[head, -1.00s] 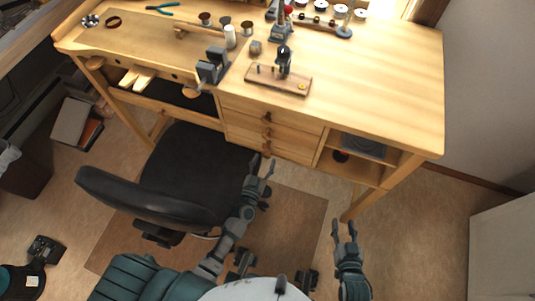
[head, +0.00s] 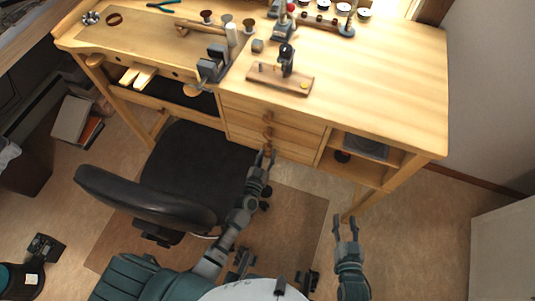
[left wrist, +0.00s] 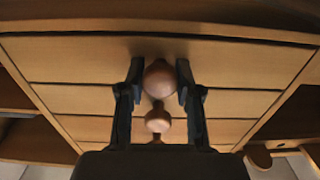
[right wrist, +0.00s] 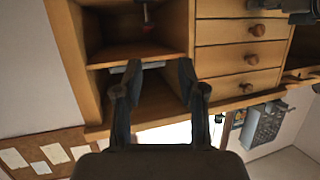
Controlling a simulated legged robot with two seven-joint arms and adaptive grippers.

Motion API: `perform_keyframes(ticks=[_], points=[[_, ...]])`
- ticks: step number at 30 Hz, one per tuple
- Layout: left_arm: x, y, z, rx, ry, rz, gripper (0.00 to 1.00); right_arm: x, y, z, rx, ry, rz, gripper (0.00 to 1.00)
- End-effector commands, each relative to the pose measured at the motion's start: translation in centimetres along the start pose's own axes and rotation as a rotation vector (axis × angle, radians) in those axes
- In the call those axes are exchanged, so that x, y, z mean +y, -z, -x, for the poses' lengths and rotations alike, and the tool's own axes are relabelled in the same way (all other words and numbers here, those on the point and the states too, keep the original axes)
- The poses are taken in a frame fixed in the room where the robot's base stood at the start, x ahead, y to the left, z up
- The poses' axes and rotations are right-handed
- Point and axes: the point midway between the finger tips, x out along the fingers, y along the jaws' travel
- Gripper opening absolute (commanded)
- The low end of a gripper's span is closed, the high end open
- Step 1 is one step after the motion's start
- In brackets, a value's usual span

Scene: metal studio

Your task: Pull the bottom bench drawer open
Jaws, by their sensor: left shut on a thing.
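The bench drawers (head: 245,120) stand in a stack under the bench top, each with a round wooden knob. The bottom drawer (head: 290,149) looks closed, its front about flush with the others. My left gripper (head: 265,155) is at the bottom drawer's knob. In the left wrist view, which appears upside down, the left gripper's two fingers (left wrist: 160,80) sit on both sides of the bottom knob (left wrist: 160,78), shut on it. The knobs above it show lower in that view. My right gripper (head: 345,225) is open and empty, in front of the open shelves.
The black chair (head: 190,170) stands just left of my left arm. Open shelves (head: 360,160) are right of the drawers. Tools, including a small stand on a wooden base (head: 280,80), are on the bench top (head: 390,90). The floor to the right is clear.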

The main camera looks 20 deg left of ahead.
Motion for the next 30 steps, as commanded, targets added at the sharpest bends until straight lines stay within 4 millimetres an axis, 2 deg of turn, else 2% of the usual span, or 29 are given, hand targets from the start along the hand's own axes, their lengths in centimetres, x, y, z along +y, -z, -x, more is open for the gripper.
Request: perform_keyframes(ticks=[4,8,11,14,19,26,27,30], points=[[0.0,0.0,0.5,-0.001,-0.001,-0.002,0.0,0.0,-0.2,0.1,-0.025,-0.001,0.001,0.4],[0.0,0.2,1.9,0.0,-0.001,-0.002,0.0,0.3,-1.6,0.8,-0.125,-0.007,0.005,0.4],[0.0,0.3,3.7,-0.001,-0.002,-0.003,0.0,0.6,-3.2,1.8,-0.241,-0.016,0.007,0.4],[0.0,0.5,6.0,-0.001,-0.002,-0.003,0.0,1.1,-5.2,3.5,-0.396,-0.028,0.008,0.4],[0.0,0.4,10.5,-0.003,-0.003,-0.003,0.0,1.9,-8.8,7.9,-0.697,-0.05,0.005,0.4],[0.0,0.3,15.7,-0.003,-0.002,-0.001,0.0,2.6,-11.7,14.5,-1.037,-0.076,-0.006,0.4],[0.0,0.3,16.5,-0.002,-0.002,0.0,0.0,2.6,-12.3,14.9,-1.067,-0.077,-0.007,0.4],[0.1,0.2,18.5,-0.003,-0.002,0.0,0.0,2.7,-14.2,13.5,-1.065,-0.075,-0.007,0.4]])
